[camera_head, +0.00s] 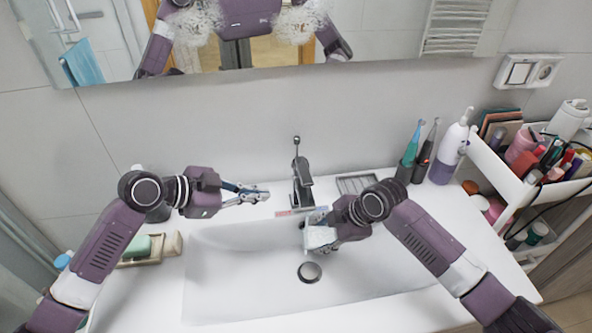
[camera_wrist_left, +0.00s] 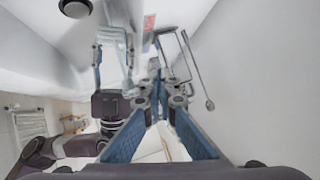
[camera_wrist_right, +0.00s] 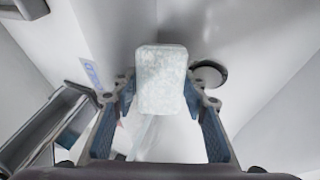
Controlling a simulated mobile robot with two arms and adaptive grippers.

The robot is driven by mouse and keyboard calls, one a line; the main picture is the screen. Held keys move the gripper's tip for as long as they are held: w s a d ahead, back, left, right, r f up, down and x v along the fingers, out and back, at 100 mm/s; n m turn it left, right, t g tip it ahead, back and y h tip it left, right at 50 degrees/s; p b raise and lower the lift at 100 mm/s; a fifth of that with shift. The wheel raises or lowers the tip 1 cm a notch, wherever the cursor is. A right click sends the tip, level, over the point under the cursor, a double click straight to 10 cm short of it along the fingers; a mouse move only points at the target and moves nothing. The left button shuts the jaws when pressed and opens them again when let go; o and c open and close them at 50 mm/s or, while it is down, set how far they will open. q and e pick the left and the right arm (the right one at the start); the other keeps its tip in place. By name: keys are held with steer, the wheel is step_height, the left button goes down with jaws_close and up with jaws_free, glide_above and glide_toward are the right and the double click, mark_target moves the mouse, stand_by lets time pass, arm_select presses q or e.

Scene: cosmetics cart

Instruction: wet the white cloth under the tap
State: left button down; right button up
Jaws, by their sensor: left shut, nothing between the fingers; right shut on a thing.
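The white cloth (camera_head: 320,237) is a small folded pad over the basin, just in front of and below the dark tap (camera_head: 303,190). My right gripper (camera_head: 318,228) is shut on the cloth and reaches in from the right. In the right wrist view the cloth (camera_wrist_right: 161,80) sits between both fingers, its face mottled white and pale grey. It also shows in the left wrist view (camera_wrist_left: 115,45). My left gripper (camera_head: 262,193) is shut and empty, left of the tap and apart from it. I cannot tell clearly whether water is running.
The white basin (camera_head: 225,285) has a dark round drain (camera_head: 309,272) below the cloth. A soap dish (camera_head: 140,258) stands left. A mirror hangs behind.

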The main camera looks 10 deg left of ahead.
arm_select(q)
step_height(320, 180, up, 14)
steer(key=f+n+g+h, duration=0.1)
steer(key=g+h, duration=0.2)
steer(key=h, duration=0.3)
glide_above(304, 170)
steer(key=s+a, duration=0.1)
steer(key=s, duration=0.2)
steer(key=f, duration=0.5)
steer(key=shift+s+a+f, duration=0.2)
steer(key=shift+f, duration=0.1)
steer(key=shift+f, duration=0.1)
